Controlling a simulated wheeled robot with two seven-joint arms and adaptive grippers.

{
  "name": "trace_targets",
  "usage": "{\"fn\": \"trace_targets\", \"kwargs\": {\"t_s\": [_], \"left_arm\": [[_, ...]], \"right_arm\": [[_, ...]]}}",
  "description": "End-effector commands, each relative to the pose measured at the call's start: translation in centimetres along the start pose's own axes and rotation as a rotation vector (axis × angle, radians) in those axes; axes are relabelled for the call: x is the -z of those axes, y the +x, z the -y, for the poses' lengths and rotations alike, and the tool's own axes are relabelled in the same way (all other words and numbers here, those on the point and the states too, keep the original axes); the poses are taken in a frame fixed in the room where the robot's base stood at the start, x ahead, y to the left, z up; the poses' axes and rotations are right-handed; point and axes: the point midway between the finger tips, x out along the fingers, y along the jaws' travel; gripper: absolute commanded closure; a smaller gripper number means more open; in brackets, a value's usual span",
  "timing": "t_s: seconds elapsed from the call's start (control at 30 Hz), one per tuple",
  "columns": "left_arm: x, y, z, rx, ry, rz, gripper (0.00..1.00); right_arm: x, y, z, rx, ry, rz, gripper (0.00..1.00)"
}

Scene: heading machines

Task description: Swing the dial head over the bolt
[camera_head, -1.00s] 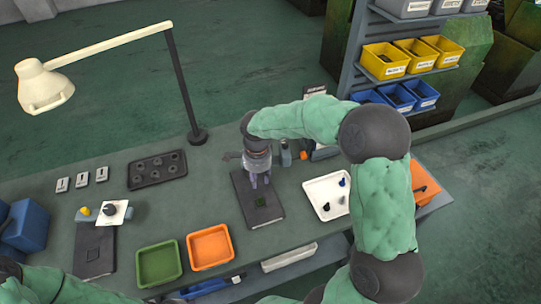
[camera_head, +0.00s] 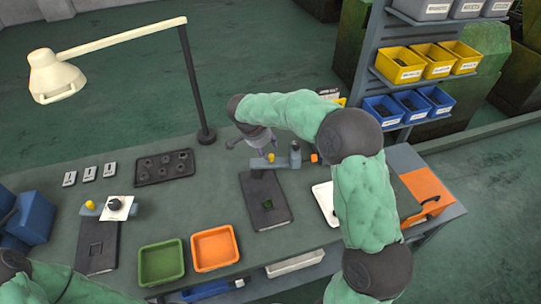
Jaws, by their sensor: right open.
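My right gripper (camera_head: 256,146) is open at the far side of the bench, beside a blue-grey swing arm with a yellow knob (camera_head: 270,160). I cannot tell whether they touch. The arm reaches left from a post (camera_head: 295,154) behind a dark plate (camera_head: 270,222). A small dark green piece, perhaps the bolt (camera_head: 267,204), lies on the plate. I cannot tell for sure which head is the dial head. My left gripper is out of view.
Green (camera_head: 161,262) and orange (camera_head: 214,248) trays stand at the front edge. A dark tray with round recesses (camera_head: 164,167) and a lamp (camera_head: 122,50) are at the back left. A white tray (camera_head: 325,203) is partly hidden by my right arm.

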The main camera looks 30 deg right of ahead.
Motion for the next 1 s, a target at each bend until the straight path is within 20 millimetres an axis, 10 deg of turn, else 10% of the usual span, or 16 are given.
{"fn": "trace_targets", "kwargs": {"t_s": [0.33, 0.77, 0.93, 1.0], "left_arm": [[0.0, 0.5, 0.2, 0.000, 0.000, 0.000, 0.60], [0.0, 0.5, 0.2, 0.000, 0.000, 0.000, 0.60], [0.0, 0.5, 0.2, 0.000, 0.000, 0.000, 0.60], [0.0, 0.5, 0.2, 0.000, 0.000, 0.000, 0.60]], "right_arm": [[0.0, 5.1, 0.0, -0.001, 0.002, 0.002, 0.55], [0.0, 6.0, 0.0, 0.002, 0.002, 0.001, 0.55], [0.0, 6.0, 0.0, 0.001, 0.002, 0.001, 1.00], [0.1, 5.9, 0.0, 0.003, 0.003, 0.000, 1.00]]}}
